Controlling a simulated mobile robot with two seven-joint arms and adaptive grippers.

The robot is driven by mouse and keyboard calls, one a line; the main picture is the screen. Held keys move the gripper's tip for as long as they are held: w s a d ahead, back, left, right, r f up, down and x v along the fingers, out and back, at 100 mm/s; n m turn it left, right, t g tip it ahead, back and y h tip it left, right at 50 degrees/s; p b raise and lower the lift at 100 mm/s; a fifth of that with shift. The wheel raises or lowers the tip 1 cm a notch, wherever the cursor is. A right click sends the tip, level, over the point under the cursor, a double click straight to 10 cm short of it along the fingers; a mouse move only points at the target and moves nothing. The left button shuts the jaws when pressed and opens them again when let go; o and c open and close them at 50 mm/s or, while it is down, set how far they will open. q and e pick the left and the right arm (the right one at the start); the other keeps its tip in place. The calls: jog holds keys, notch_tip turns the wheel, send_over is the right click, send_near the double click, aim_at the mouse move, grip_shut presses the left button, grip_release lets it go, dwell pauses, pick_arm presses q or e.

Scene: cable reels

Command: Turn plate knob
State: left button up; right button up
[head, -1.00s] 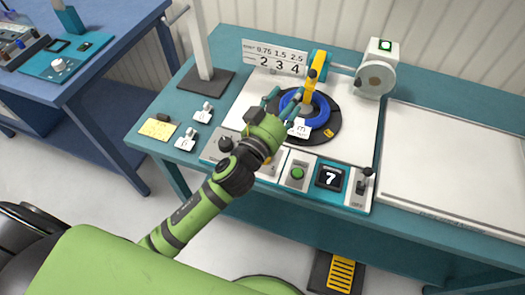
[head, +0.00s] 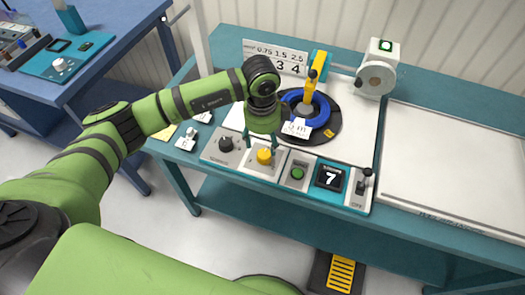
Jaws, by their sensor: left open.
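My left gripper (head: 262,143) points down just above and behind a yellow knob (head: 264,156) on the front control panel. A black knob (head: 226,144) sits on the panel to the left. Which of the two is the plate knob I cannot read from any label. A blue cable coil (head: 318,118) lies on the round black plate (head: 333,125), with a yellow arm over it and a white tag on it. My right gripper is out of view.
The panel also has a green button (head: 298,173), a display (head: 329,177) reading 7 and a lever switch (head: 364,183). A number sign (head: 262,50) stands at the back. A bare white board (head: 460,155) lies at right.

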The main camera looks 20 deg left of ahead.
aim_at(263, 153)
pick_arm(q)
jog(key=shift+a+f, duration=0.25)
jog(key=shift+a, duration=0.05)
notch_tip(263, 153, down, 6)
jog(key=shift+w+d+f+p, duration=0.15)
jog(key=shift+f+p, duration=0.1)
jog(key=shift+p, duration=0.65)
jog(key=c, duration=1.1)
